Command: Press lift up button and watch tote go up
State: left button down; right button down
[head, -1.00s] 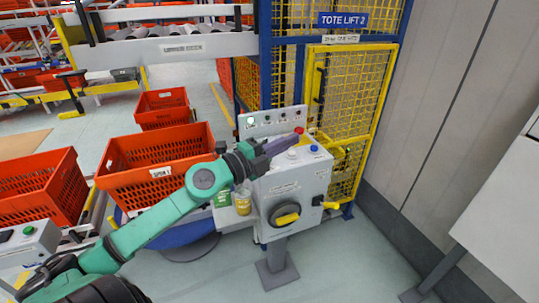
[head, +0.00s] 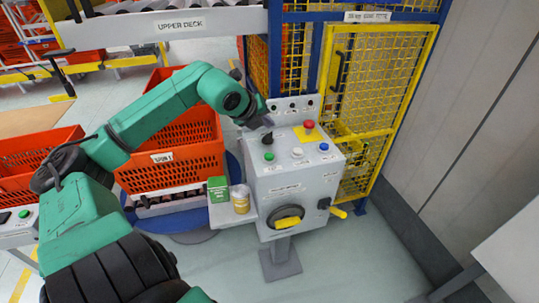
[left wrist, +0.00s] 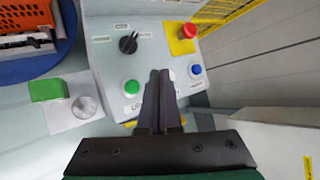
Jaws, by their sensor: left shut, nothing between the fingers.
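The grey control box (head: 300,177) stands in front of the yellow mesh lift cage. Its sloped top carries a green button (head: 269,157), a white button (head: 297,153), a blue button (head: 323,147), a black knob (head: 267,139) and a red mushroom button (head: 309,125) on a yellow plate. My left gripper (head: 264,120) is shut and empty over the box's back left. In the left wrist view its fingers (left wrist: 160,75) point between the green button (left wrist: 131,87) and the white button, which they partly cover. An orange tote (head: 175,150) stands left of the box. My right gripper is out of view.
A side shelf on the box holds a green carton (head: 218,189) and a yellow-labelled can (head: 240,198). A yellow-handled rotary switch (head: 288,217) is on the box front. The yellow mesh gate (head: 385,105) stands behind right. Floor to the right is clear.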

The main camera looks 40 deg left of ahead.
aim_at(268, 158)
pick_arm(q)
notch_tip(268, 158, down, 8)
jog(key=b, duration=0.4)
jog(key=shift+f, duration=0.15)
jog(key=shift+w+f+b, duration=0.1)
jog(key=shift+f+b, duration=0.25)
jog(key=shift+b, duration=0.15)
jog(key=shift+r, duration=0.1)
dwell(0.4)
dwell(0.7)
jog(key=shift+f+b, duration=0.4)
jog(key=shift+b, duration=0.25)
